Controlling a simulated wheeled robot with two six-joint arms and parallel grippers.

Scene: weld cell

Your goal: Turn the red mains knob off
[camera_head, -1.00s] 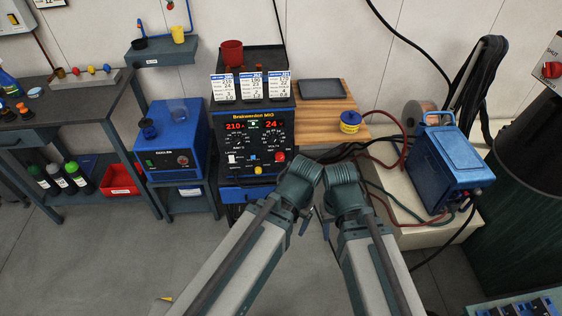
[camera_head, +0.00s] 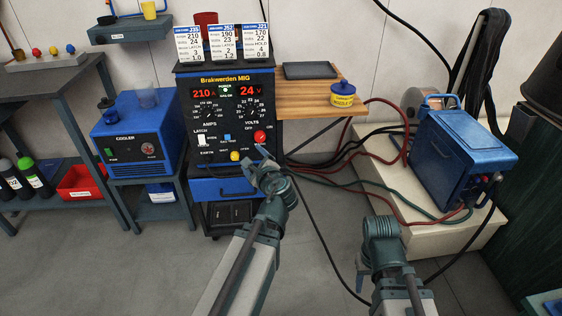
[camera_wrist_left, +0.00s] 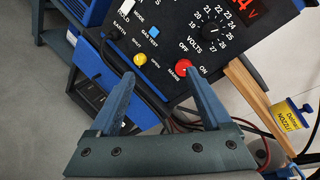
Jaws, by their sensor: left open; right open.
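The red mains knob (camera_head: 260,137) sits at the lower right of the black front panel of the welder (camera_head: 228,110), below the volts dial. In the left wrist view the red knob (camera_wrist_left: 183,65) has OFF and ON printed above it and MAINS beside it; its pointer is too small to read. My left gripper (camera_head: 262,156) is open and empty just below the knob. In the wrist view the right-hand fingertip of my left gripper (camera_wrist_left: 158,80) overlaps the knob's lower edge; I cannot tell whether they touch. My right gripper (camera_head: 364,282) is open and empty, pointing down, well to the right.
A yellow knob (camera_head: 235,156) and a blue gas test button (camera_head: 227,138) are left of the mains knob. The blue cooler (camera_head: 140,145) stands left. A wooden shelf (camera_head: 305,98) is to the right. Cables (camera_head: 350,155) hang right of the welder. Open floor lies in front.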

